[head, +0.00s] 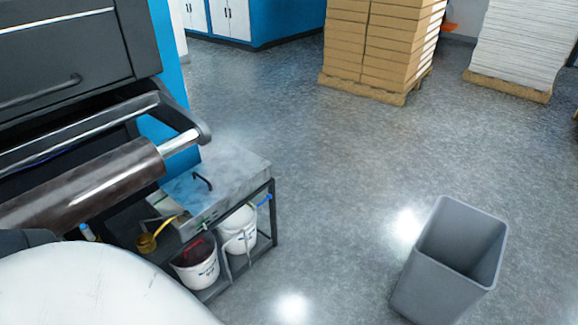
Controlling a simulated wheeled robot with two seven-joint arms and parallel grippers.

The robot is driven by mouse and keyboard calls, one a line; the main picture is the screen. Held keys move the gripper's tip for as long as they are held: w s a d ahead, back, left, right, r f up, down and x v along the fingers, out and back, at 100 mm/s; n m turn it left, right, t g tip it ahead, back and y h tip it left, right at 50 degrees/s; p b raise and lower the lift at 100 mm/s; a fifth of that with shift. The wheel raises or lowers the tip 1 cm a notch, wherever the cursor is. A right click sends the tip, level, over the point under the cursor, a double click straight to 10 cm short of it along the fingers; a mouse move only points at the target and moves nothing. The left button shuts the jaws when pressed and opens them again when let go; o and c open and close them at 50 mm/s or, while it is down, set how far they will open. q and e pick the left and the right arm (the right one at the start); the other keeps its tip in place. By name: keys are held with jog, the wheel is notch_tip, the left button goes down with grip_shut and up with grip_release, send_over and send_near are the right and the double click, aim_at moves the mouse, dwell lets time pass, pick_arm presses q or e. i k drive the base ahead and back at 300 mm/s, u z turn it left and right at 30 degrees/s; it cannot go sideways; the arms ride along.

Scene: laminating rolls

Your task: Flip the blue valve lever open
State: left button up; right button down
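A small blue lever-like part (264,200) shows at the right end of a low metal cart (225,190), just below its top and above a white bucket (238,232). It is too small to tell its exact position or whether the valve is open. Another small blue and white item (87,232) is at the left, under the machine's roller; I cannot tell what it is. Neither of my grippers is in view.
A large dark machine with a roller (90,190) fills the left. A white bucket with dark red contents (195,265) and a yellow ladle (148,242) are by the cart. A grey bin (420,275) stands at lower right. Floor between cart and bin is clear; loaded pallets (375,50) stand behind.

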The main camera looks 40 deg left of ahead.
aim_at(255, 208)
jog(key=u, duration=0.75)
jog(key=i, duration=1.25)
jog(key=u, duration=1.4)
jog(key=i, duration=0.25)
jog(key=u, duration=0.3)
